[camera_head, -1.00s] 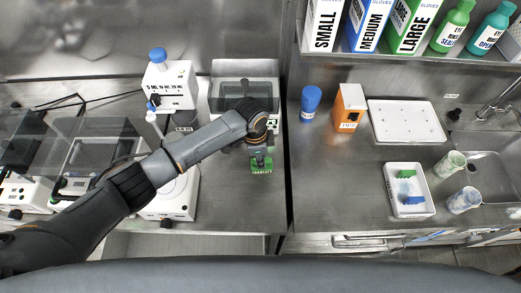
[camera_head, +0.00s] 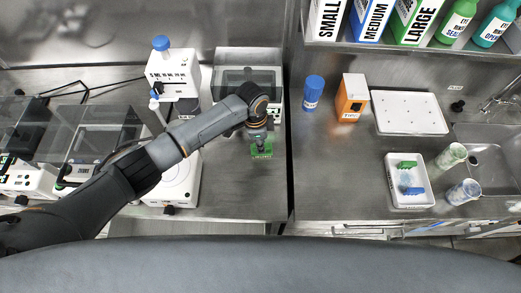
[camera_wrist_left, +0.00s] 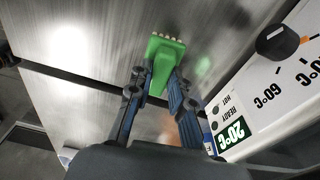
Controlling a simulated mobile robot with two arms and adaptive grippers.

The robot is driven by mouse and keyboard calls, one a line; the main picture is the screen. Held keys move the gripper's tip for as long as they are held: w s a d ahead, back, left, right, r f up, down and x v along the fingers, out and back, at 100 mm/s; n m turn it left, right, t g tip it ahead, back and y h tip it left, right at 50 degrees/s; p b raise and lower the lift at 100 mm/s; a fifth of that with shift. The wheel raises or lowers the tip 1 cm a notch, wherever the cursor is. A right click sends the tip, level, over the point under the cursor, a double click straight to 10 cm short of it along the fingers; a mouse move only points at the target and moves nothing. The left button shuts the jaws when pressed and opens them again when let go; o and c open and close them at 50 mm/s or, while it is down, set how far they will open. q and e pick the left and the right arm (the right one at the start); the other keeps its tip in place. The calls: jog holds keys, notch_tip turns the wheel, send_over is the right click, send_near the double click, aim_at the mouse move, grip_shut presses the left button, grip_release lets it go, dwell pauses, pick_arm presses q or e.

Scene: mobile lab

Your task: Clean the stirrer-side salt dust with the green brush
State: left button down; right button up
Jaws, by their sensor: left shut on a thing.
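My left gripper (camera_head: 259,141) is shut on the green brush (camera_head: 261,152) over the bench, in front of the grey-lidded white bath (camera_head: 248,57). In the left wrist view, the fingers (camera_wrist_left: 160,90) close on the green brush (camera_wrist_left: 165,52), whose pale bristle tufts point away from me. I cannot tell whether the bristles touch the metal. The flat white stirrer (camera_head: 178,188) stands left of the brush, partly behind my arm. I cannot make out salt dust on the bench. My right gripper is not in view.
Right of the seam, a white tray (camera_head: 426,199) holds green and blue items. A blue bottle (camera_head: 313,92), an orange box (camera_head: 352,98) and two cups stand there. A white unit with a 20°C display (camera_wrist_left: 232,134) is close beside the gripper. Bare bench (camera_head: 235,196) lies front of the brush.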

pick_arm(q)
jog(key=shift+w+f+b, duration=0.15)
jog(key=shift+w+b, duration=0.5)
jog(key=shift+w, duration=0.1)
jog(key=shift+w+f+b, duration=0.1)
jog(key=shift+w+b, duration=0.55)
jog(key=shift+w, duration=0.05)
jog(key=shift+w+r, duration=0.1)
jog(key=shift+w, duration=0.15)
jog(key=shift+r, duration=0.1)
jog(key=shift+s, duration=0.15)
jog(key=shift+s+p, duration=0.45)
jog(key=shift+p, duration=0.7)
jog(key=shift+s+a+p, duration=0.1)
jog(key=shift+s+p, duration=0.55)
jog(key=shift+s, duration=0.05)
jog(key=shift+s+p, duration=0.3)
jog(key=shift+s, duration=0.25)
jog(key=shift+s+p, duration=0.6)
jog(key=shift+p, duration=0.25)
jog(key=shift+s+p, duration=0.8)
jog(key=shift+s, duration=0.35)
jog(key=shift+w, duration=0.1)
